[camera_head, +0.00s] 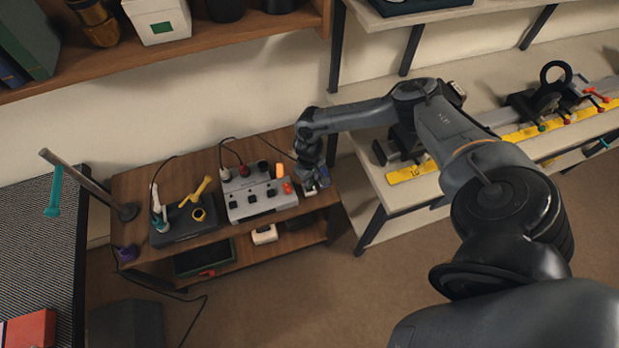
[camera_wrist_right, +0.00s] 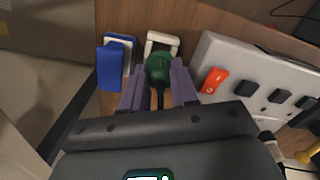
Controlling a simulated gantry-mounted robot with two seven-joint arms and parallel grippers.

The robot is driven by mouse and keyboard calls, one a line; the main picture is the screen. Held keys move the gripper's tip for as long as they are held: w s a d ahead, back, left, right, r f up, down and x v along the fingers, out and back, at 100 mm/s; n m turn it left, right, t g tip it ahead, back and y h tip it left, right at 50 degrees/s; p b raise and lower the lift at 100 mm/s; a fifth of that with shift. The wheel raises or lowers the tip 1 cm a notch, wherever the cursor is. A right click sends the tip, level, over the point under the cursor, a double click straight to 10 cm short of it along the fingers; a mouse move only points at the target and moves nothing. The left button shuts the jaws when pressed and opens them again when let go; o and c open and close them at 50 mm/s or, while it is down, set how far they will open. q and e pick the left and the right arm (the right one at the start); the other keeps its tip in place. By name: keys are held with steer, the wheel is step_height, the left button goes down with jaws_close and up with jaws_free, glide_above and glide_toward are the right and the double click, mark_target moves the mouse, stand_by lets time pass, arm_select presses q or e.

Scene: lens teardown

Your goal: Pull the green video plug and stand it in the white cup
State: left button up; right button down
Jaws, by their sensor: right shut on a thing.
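My right gripper (camera_head: 316,184) is over the right end of the wooden bench in the head view. In the right wrist view its purple fingers (camera_wrist_right: 158,88) are shut on the green plug (camera_wrist_right: 158,68), with a black cable running back from it. In the head view the cup (camera_head: 309,193) is partly behind the gripper, and the green plug is hidden. My left gripper is in neither view.
A blue part (camera_wrist_right: 110,66) stands just left of the white cup in the wrist view. A grey switch box (camera_head: 258,207) with orange parts is close on the other side. A black box (camera_head: 184,228) with plugs is further left. A white shelf (camera_head: 384,199) stands right of the bench.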

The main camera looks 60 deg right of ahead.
steer(key=shift+f, duration=0.5)
steer(key=shift+f+b, duration=0.35)
steer(key=shift+f, duration=0.3)
stand_by(0.4)
steer(key=shift+f, duration=0.4)
stand_by(0.4)
steer(key=c, duration=0.8)
jaws_free()
steer(key=shift+r, duration=0.15)
